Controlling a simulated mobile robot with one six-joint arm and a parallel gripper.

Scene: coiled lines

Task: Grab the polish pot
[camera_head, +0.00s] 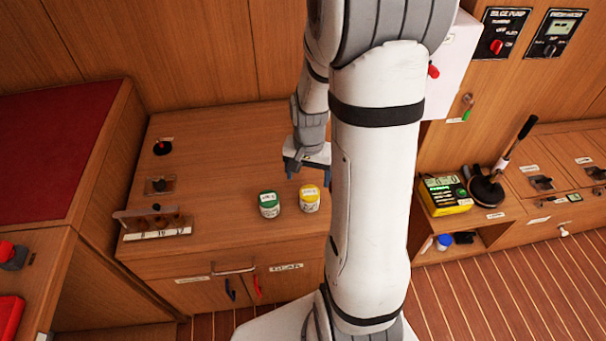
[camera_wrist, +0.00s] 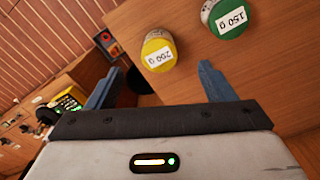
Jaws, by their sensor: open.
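Two small pots stand upright side by side on the wooden cabinet top (camera_head: 220,150). One is a yellow pot (camera_head: 309,200), the other a green pot (camera_head: 269,207). The wrist view shows the yellow pot (camera_wrist: 159,52) with a "250 g" label and the green pot (camera_wrist: 227,17) with a "150 g" label. Neither visible label names polish, so I cannot tell which is the polish pot. My gripper (camera_head: 309,178) is open and empty, just behind and above the yellow pot. In the wrist view the yellow pot lies beyond the gap between my fingers (camera_wrist: 160,68), apart from both.
A small rack (camera_head: 155,222) and black-knobbed fittings (camera_head: 163,147) occupy the cabinet top's left side. A yellow meter box (camera_head: 446,195) and a black plunger-like tool (camera_head: 487,190) stand on the right-hand counter.

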